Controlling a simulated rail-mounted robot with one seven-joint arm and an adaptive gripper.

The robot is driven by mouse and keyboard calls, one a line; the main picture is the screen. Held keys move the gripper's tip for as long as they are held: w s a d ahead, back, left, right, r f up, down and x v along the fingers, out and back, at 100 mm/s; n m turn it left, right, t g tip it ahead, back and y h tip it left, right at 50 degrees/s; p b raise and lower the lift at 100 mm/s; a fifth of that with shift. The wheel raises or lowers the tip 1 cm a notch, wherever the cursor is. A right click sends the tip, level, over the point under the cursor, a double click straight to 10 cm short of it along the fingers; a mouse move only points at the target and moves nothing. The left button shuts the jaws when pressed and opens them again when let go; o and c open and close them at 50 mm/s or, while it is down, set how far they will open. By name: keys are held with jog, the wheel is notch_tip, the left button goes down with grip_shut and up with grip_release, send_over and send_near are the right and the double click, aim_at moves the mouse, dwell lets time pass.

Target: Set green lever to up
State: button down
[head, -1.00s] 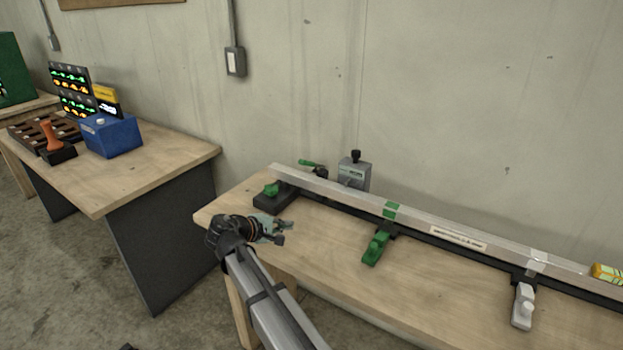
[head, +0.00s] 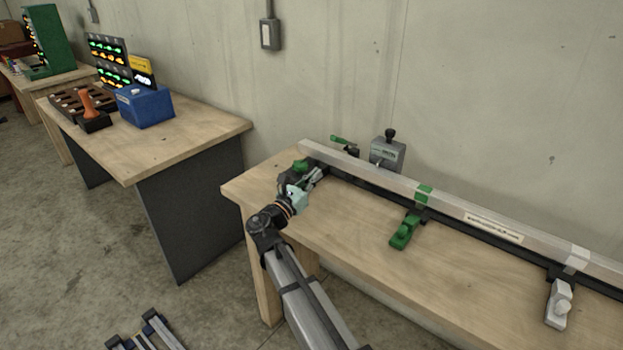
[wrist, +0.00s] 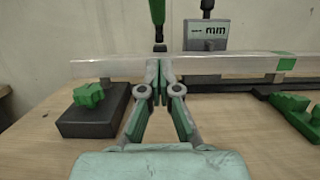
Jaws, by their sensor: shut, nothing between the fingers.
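A green lever-like piece (head: 405,230) sticks out from the front of the long aluminium bar (head: 372,178), below a green band, and lies low over the bench; it shows at the right in the wrist view (wrist: 297,108). A second green handle (head: 344,140) stands behind the bar's left part, and its green end rises at the top of the wrist view (wrist: 157,11). I cannot tell which is the task's lever. My gripper (head: 318,174) is shut and empty, its fingertips at the bar's front near its left end (wrist: 158,72).
A green knob (wrist: 88,95) on a black block (wrist: 92,114) sits close left of my fingers. A grey box (head: 387,152) stands behind the bar. A white lever (head: 559,304) is at the right. The wooden bench top (head: 360,230) is clear in front.

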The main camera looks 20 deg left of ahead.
aim_at(339, 140)
jog(key=w+d+r+p, duration=0.2)
jog(key=w+r, duration=0.3)
jog(key=w, duration=0.2)
jog(key=shift+w, duration=0.4)
jog(key=shift+f, duration=0.1)
